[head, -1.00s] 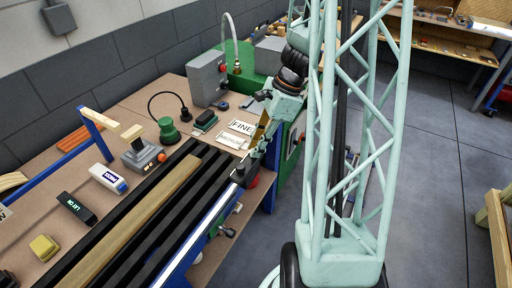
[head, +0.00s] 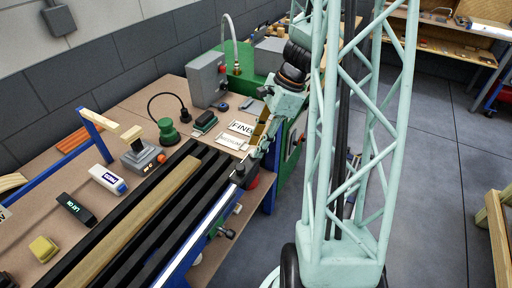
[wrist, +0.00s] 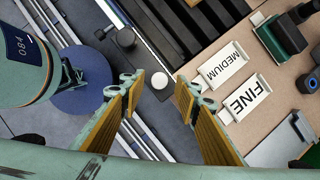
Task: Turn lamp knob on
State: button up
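My gripper (head: 257,150) is above the front edge of the bench, near the FINE and MEDIUM cards. In the wrist view its two yellow-padded fingers (wrist: 158,88) stand wide apart with nothing between the pads. A small white round piece (wrist: 159,80) shows below, in the gap between the fingertips; I cannot tell what it is. A gooseneck (head: 229,35) rises at the back of the bench by a green housing, beside a grey control box (head: 207,80). I cannot make out for certain which part is the lamp knob.
The FINE card (head: 241,127) and MEDIUM card (head: 231,141) lie on the bench (head: 140,105). A green round-based object (head: 168,131) and a grey box with an orange knob (head: 140,154) stand to their left. Black rails run along the front.

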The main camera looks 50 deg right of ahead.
jog(key=v, duration=1)
jog(key=shift+r, duration=0.2)
dwell(0.6)
